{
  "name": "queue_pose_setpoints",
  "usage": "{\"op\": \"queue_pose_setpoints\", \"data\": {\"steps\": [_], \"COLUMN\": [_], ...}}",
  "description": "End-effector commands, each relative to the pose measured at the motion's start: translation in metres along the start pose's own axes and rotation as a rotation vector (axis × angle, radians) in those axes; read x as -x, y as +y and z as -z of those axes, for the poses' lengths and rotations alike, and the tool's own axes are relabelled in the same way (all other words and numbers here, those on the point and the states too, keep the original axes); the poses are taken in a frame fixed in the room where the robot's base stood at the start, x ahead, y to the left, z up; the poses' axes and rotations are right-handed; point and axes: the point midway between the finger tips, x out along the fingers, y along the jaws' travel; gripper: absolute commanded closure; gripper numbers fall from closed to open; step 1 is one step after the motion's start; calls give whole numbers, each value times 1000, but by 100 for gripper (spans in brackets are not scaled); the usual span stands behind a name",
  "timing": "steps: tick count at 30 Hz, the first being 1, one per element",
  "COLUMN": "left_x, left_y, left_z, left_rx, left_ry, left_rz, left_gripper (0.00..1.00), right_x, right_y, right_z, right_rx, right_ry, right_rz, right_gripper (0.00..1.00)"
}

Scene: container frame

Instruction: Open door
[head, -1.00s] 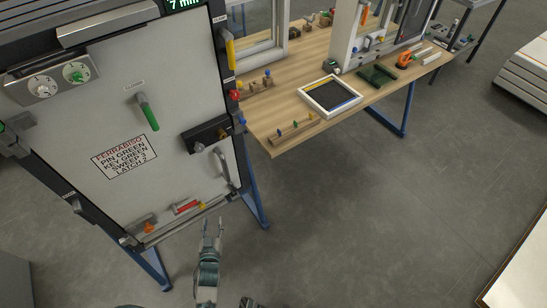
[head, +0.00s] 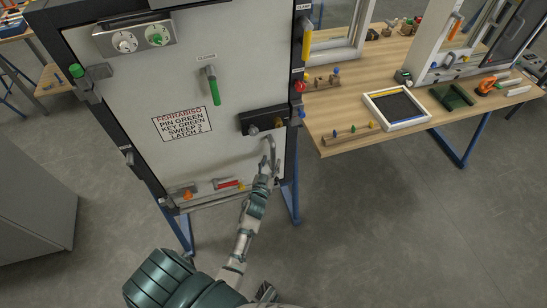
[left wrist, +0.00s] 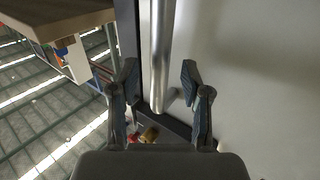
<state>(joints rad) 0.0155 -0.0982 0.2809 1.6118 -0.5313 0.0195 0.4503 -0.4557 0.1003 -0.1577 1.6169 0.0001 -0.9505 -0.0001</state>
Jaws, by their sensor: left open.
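The door is a light grey upright panel (head: 165,85) in a dark frame, and it looks shut. Its handle (head: 271,150) is a curved metal bar at the lower right. My left gripper (head: 265,178) is at the lower part of this handle. In the left wrist view the bar (left wrist: 161,45) runs between the two open fingers (left wrist: 160,78), apart from both. A green lever (head: 213,88) hangs at the panel's upper middle. A dark latch block (head: 262,120) is above the handle. A small dark part at the bottom edge (head: 266,292) may be my right gripper, mostly cut off.
A sign (head: 180,124) and two dials (head: 140,39) are on the panel. A red-handled piece (head: 228,184) sits near its bottom edge. A wooden workbench (head: 350,90) stands close at the right. The floor in front is clear.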

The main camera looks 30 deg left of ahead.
Motion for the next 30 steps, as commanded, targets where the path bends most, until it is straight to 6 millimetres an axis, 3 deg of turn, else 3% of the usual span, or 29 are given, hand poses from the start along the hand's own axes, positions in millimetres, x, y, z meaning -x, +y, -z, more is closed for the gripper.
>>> {"op": "queue_pose_setpoints", "data": {"steps": [6, 17, 23, 30], "left_x": [-28, -33, -33, -33], "left_y": [0, 0, 0, 0], "left_z": [-1, 0, 0, 0], "left_rx": [0, 0, 0, 0], "left_ry": [0, 0, 0, -1], "left_rz": [0, 0, 0, 0], "left_gripper": [52, 52, 100, 100], "right_x": [6, 10, 10, 9], "right_y": [0, 2, 2, 2], "right_z": [7, 12, 11, 9], "right_rx": [-1, -1, -1, -1], "right_ry": [5, 13, 12, 8], "right_rz": [-1, -2, -3, -3], "right_gripper": [45, 45, 45, 45]}}
